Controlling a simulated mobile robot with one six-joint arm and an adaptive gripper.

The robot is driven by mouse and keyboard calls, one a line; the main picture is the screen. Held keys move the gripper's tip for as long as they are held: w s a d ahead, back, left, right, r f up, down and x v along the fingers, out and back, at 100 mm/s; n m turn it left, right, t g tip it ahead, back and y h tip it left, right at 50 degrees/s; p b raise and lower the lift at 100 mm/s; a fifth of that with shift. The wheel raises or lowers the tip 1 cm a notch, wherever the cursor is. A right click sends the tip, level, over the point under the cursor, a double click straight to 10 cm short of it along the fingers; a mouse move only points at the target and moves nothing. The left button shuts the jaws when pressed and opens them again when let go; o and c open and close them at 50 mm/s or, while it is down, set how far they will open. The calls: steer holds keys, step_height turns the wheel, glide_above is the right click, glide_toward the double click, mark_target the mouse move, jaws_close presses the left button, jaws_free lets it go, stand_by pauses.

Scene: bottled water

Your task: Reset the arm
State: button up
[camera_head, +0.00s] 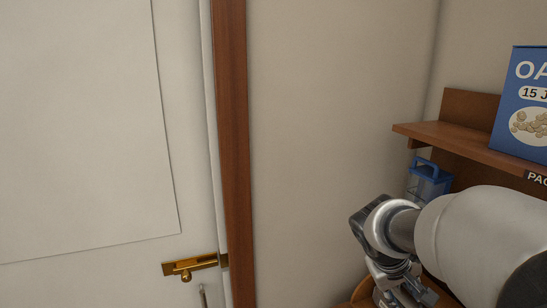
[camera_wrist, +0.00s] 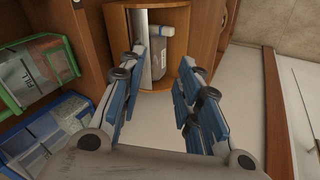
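My arm (camera_head: 460,235) reaches in from the right in the head view, its wrist bent downward. My gripper (camera_wrist: 160,82) fills the lower middle of the wrist view. Its two blue-padded fingers stand wide apart with nothing held between them. In the head view only part of the gripper (camera_head: 400,288) shows at the bottom edge.
A wooden shelf (camera_head: 468,144) with a blue box (camera_head: 508,140) stands at the right, above a blue bin (camera_head: 427,184). Green-rimmed (camera_wrist: 68,47) and blue-rimmed (camera_wrist: 45,132) bins sit left in the wrist view. A white door (camera_head: 80,120) with a brass bolt (camera_head: 190,265) is left.

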steer(key=s+a+y+b, duration=0.1)
steer(key=s+a+y, duration=0.1)
steer(key=s+a, duration=0.4)
steer(key=s+a+f+m+t+y+b, duration=0.1)
steer(key=s+a, duration=0.6)
steer(key=s, duration=0.8)
steer(key=shift+s+f+t+y+b, duration=0.3)
steer(key=shift+y+b, duration=0.5)
steer(key=shift+y, duration=0.3)
